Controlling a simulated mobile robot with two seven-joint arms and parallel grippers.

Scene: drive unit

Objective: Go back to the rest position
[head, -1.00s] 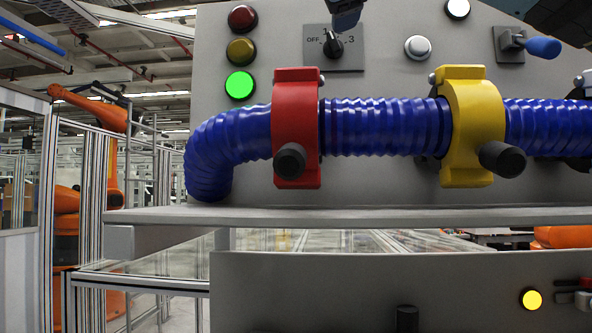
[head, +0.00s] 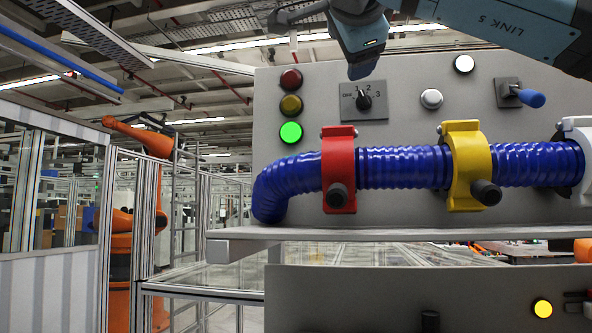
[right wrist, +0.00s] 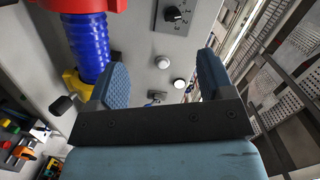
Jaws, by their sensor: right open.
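My right arm (head: 510,25) comes in from the top right in the head view. Its gripper (head: 355,62) is above the rotary dial (head: 364,101) in the picture and looks apart from it. In the right wrist view the two blue fingers of this gripper (right wrist: 160,78) stand wide apart with nothing between them. The dial also shows there at the top (right wrist: 174,14); its exact setting is hard to read. My left gripper is not in view.
The grey panel (head: 230,234) carries a blue hose (head: 405,167) in a red clamp (head: 338,170) and a yellow clamp (head: 463,165). A blue-handled lever (head: 530,98) sticks out at the upper right. A green lamp (head: 291,132) is lit. Fencing and an orange robot (head: 150,140) stand left.

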